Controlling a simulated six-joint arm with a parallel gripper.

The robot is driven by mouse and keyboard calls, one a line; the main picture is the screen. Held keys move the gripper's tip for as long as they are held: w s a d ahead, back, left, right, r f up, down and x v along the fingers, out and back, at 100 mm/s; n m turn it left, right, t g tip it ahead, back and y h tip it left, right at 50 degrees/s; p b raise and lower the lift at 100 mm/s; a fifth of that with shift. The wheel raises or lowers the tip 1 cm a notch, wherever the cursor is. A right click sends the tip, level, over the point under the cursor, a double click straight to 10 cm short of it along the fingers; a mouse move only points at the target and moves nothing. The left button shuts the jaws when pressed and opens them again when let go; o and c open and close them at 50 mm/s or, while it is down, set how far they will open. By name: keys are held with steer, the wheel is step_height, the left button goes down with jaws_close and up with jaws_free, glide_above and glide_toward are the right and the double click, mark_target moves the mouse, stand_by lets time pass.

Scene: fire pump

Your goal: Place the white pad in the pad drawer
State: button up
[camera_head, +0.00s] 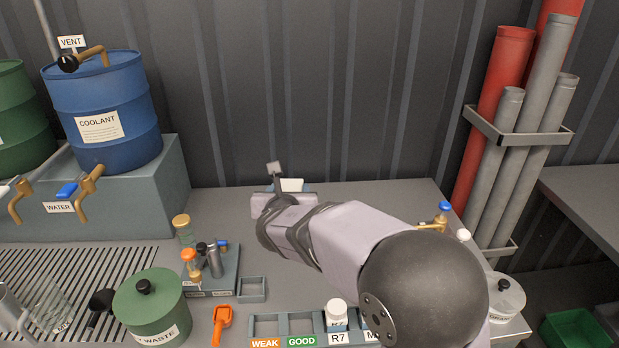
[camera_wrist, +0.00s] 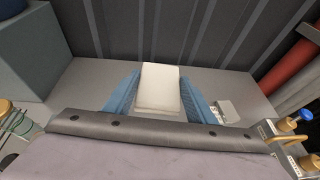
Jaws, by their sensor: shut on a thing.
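In the wrist view, the white pad (camera_wrist: 158,90) is between the two blue fingers of my gripper (camera_wrist: 157,95), which is shut on it. In the head view, the white pad (camera_head: 292,185) shows beyond my wrist, near the back of the bench, with a little of the blue fingers of my gripper (camera_head: 288,187) beside it. My own arm covers much of the bench right of centre. I cannot make out the pad drawer for certain. A small pale box-like thing (camera_wrist: 229,111) lies on the bench right of my gripper in the wrist view; I cannot tell what it is.
A rack (camera_head: 238,277) with small bottles and an empty square holder (camera_head: 252,290) stand left of centre. A green waste pot (camera_head: 150,308), an orange scoop (camera_head: 222,322) and a labelled tray (camera_head: 265,326) are at the front. Brass valves (camera_head: 436,226) stand right. The back bench is mostly clear.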

steer(key=a+f+b, duration=0.3)
steer(key=f+b, duration=1)
steer(key=b, duration=0.2)
steer(key=m+h+b, duration=0.2)
steer(key=m+h, duration=0.2)
glide_above(306, 268)
steer(key=shift+n+g, duration=0.3)
steer(key=shift+g, duration=0.1)
steer(key=shift+f+b, duration=0.95)
steer(key=shift+f, duration=4)
steer(key=shift+f, duration=0.2)
steer(key=o, duration=1)
steer(key=shift+r, duration=0.1)
